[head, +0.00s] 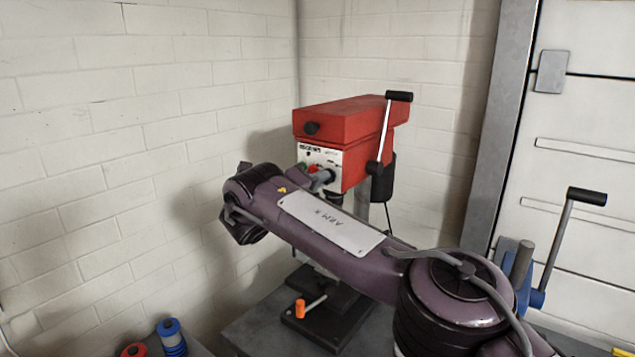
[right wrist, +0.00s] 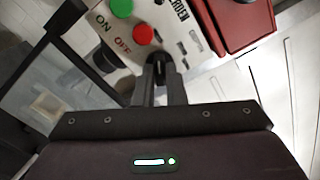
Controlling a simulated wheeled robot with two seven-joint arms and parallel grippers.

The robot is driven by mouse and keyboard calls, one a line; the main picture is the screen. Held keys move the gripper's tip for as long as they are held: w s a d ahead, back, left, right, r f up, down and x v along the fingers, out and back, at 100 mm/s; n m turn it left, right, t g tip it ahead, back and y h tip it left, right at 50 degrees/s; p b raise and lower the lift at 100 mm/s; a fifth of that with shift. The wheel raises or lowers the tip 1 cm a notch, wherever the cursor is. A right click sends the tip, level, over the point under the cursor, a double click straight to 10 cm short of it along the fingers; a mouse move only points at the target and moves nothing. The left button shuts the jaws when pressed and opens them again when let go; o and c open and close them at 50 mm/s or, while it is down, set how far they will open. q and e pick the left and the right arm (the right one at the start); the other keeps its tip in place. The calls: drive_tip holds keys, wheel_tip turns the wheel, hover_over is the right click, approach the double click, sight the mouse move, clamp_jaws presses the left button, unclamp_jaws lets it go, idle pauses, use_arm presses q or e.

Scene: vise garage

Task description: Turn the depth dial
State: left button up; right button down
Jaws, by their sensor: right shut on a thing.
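The drill press (head: 350,120) has a red head with a white front panel (right wrist: 178,14). The depth dial (right wrist: 158,62) is a small black knob on that panel, below the red button. My right gripper (right wrist: 160,75) is shut on the dial, with one finger on each side of it. In the head view my right arm crosses from the lower right, and its gripper (head: 322,178) meets the lower part of the panel. There the wrist and fingers hide most of the dial. My left gripper is in neither view.
A green button (right wrist: 121,8) marked ON and a red button (right wrist: 143,34) marked OFF sit close to the dial. The feed lever (head: 385,130) is on the press's right. An orange-handled crank (head: 301,308) is at the base. A blue vise (head: 530,297) stands right.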

drive_tip(key=c, duration=1.5)
unclamp_jaws()
drive_tip(key=shift+a, duration=0.1)
drive_tip(key=b+v, duration=0.4)
drive_tip(key=v, duration=0.4)
drive_tip(key=shift+f, duration=0.1)
